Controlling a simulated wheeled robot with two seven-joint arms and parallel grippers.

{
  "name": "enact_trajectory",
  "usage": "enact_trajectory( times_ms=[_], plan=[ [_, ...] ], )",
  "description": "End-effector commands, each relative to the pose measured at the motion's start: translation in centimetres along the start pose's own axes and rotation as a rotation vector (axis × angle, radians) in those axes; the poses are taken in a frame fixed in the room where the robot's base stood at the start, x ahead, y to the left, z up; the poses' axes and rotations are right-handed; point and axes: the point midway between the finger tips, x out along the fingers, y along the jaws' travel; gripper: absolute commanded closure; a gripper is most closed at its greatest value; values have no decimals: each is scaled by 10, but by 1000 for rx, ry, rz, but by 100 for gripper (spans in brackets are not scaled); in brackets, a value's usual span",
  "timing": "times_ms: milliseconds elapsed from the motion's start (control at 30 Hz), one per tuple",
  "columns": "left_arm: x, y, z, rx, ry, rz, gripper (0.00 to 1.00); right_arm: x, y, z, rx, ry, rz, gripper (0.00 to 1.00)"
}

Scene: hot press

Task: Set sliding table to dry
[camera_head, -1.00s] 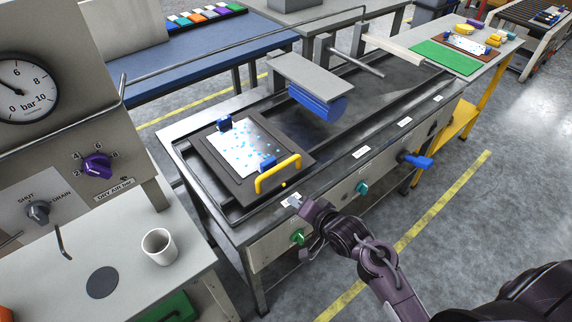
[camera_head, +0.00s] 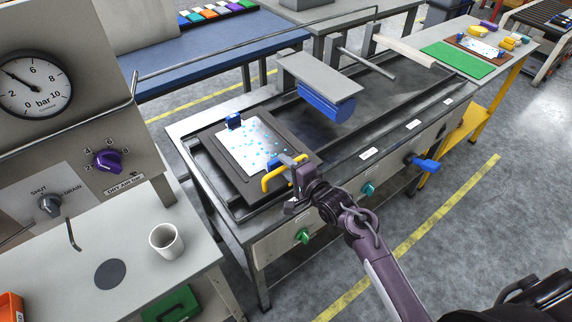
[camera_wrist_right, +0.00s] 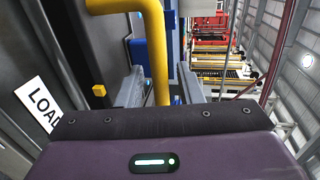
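The sliding table (camera_head: 208,137) is a dark plate at the near left end of its rails. A white sheet with blue drops (camera_head: 236,147) lies on it between two blue blocks (camera_head: 233,121). Its yellow handle (camera_head: 266,183) is at the front right edge and also shows in the right wrist view (camera_wrist_right: 157,50). My right gripper (camera_head: 291,164) is at the handle. In the right wrist view its two fingers (camera_wrist_right: 160,90) stand apart on either side of the yellow bar, with gaps visible. My left gripper is not in view.
A LOAD label (camera_wrist_right: 40,104) is beside the gripper. Other white labels (camera_head: 369,153) run along the front rail. A grey hood with a blue roller (camera_head: 327,103) stands over the rails further right. A white cup (camera_head: 166,241) stands on the near left bench.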

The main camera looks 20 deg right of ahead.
Motion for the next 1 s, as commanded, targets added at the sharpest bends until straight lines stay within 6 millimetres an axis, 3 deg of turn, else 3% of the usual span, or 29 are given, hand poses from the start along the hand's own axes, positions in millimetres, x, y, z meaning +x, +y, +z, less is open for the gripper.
enact_trajectory(
  times_ms=[300, 567, 1000],
  plan=[
    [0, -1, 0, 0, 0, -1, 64, 4, 0, 0, -1, 0, 0, 67],
    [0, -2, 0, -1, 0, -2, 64, 4, 0, 0, -1, 0, 0, 99],
    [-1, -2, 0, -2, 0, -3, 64, 3, 0, -7, -1, 1, 1, 100]
  ],
)
